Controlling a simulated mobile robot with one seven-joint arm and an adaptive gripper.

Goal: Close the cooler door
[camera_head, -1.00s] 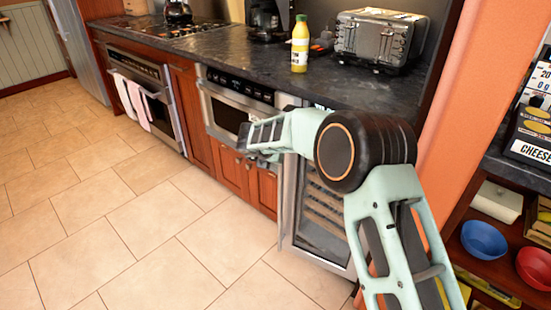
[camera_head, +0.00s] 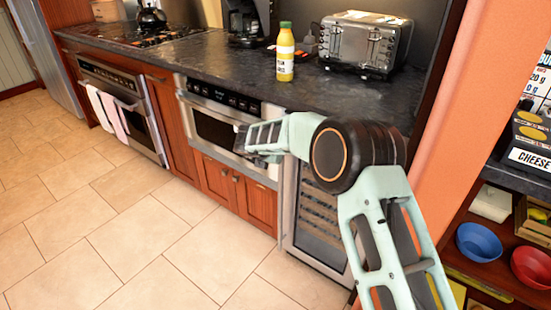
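The cooler (camera_head: 318,215) is the glass-fronted unit with shelves under the counter, right of the wooden cabinet. Its door (camera_head: 288,205) shows as a narrow, light upright strip at the cooler's left side, seen nearly edge-on, and appears ajar. Part of the cooler front is hidden behind my arm. My gripper (camera_head: 244,139) is at the end of the pale green arm, in front of the microwave drawer and left of the door's upper part. Its fingers are small and dark, so their opening is unclear. I cannot tell whether it touches the door.
The microwave drawer (camera_head: 215,125) and wooden cabinet doors (camera_head: 235,190) are left of the cooler. A juice bottle (camera_head: 285,52) and toaster (camera_head: 364,43) stand on the counter (camera_head: 200,55). An orange wall (camera_head: 455,120) and shelves with bowls (camera_head: 480,241) are at right. The tiled floor is clear.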

